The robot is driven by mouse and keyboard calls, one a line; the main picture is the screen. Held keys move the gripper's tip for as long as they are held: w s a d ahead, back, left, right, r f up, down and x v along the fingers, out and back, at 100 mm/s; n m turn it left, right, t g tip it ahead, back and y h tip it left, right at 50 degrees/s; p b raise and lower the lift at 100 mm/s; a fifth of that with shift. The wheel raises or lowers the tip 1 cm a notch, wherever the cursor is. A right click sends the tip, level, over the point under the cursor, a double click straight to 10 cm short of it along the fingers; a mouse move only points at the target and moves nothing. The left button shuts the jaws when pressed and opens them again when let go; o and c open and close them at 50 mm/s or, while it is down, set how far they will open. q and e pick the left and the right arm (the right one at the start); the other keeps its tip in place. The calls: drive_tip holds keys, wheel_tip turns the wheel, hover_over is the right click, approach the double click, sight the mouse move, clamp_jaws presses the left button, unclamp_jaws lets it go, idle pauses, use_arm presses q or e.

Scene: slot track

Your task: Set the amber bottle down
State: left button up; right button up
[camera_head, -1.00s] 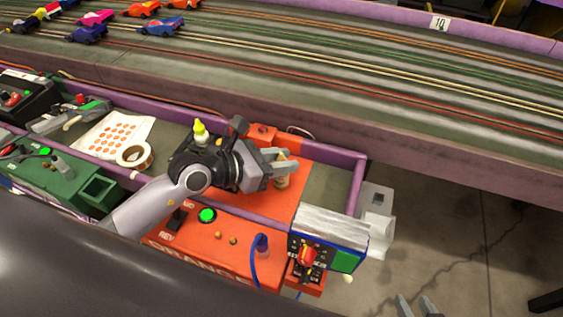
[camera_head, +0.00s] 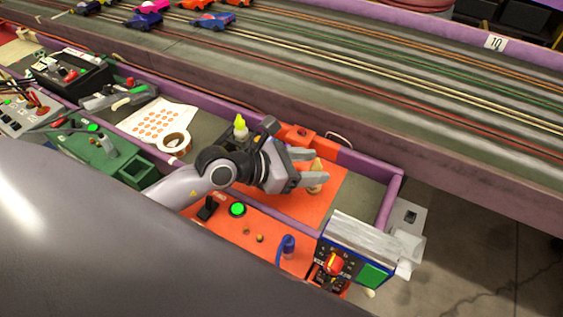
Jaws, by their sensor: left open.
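The small amber bottle (camera_head: 315,188) stands upright on the orange mat (camera_head: 325,207) inside the purple-edged tray. It is partly hidden by the near finger of my left gripper (camera_head: 312,167). That gripper is open, with its fingers on either side of the bottle. I cannot tell whether a finger touches it. My right gripper is not in view.
A yellow-capped bottle (camera_head: 240,127) is just behind my left wrist. A tape roll (camera_head: 174,143) and a dotted sticker sheet (camera_head: 158,122) lie to the left. A control box (camera_head: 352,250) stands at the front right.

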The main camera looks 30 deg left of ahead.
use_arm(q)
drive_tip(key=v, duration=1)
drive_tip(key=shift+s, duration=0.1)
idle(0.3)
